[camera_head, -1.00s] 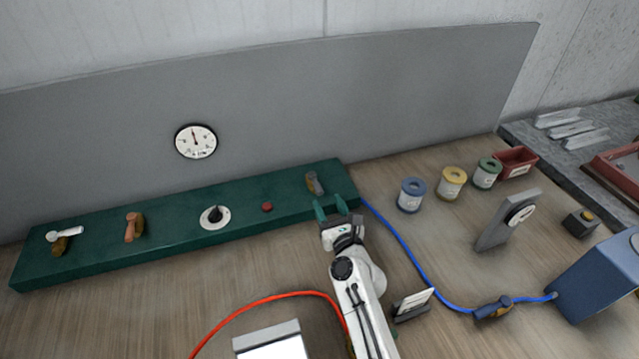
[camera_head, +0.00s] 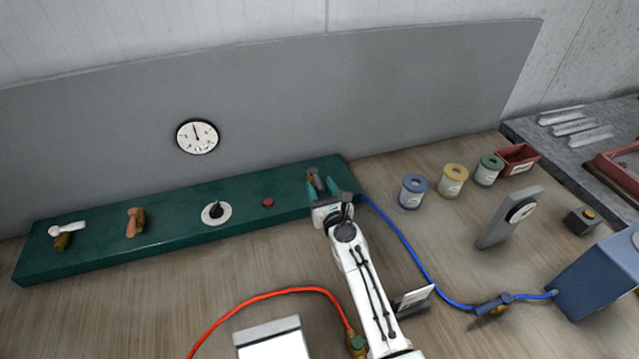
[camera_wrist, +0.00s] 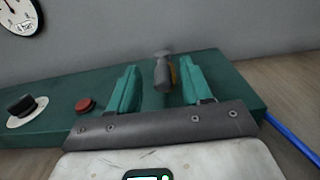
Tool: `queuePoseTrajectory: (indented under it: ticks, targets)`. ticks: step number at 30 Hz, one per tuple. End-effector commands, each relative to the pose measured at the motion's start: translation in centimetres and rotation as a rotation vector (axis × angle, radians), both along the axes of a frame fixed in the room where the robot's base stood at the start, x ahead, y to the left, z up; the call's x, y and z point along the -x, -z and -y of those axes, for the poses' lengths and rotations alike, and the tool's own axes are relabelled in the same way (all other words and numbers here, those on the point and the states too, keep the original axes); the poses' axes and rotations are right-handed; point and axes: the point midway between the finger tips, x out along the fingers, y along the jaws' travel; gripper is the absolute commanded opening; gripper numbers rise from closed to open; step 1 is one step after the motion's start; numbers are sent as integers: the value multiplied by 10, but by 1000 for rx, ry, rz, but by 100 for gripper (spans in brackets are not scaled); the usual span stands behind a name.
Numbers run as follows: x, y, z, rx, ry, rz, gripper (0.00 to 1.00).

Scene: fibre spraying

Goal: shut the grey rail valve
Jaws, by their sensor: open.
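The grey rail valve (camera_head: 315,179) stands at the right end of the green rail (camera_head: 170,228). Its handle points towards my gripper. In the wrist view the grey handle (camera_wrist: 163,74) shows between and slightly beyond my two green fingers, with a yellowish part behind it on the right. My gripper (camera_head: 327,190) is open over the right end of the rail, close in front of the valve. A gap shows on each side of the handle, and I see no contact. The valve's base is partly hidden.
Along the rail to the left are a red button (camera_head: 268,202), a black knob (camera_head: 216,211), an orange-handled valve (camera_head: 135,222) and a white-handled valve (camera_head: 66,231). A grey panel with a gauge (camera_head: 197,136) rises behind. A blue hose (camera_head: 405,243) runs right of my arm.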

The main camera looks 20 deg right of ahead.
Motion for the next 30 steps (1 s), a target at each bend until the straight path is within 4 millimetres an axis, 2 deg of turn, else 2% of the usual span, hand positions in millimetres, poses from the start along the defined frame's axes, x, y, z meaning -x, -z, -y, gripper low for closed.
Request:
queuePoseTrajectory:
  ticks: [12,27,30]
  targets:
    - [-17,0,2,0,3,0,49]
    - [-20,1,2,3,2,-4,49]
    - [-20,1,2,3,2,-4,40]
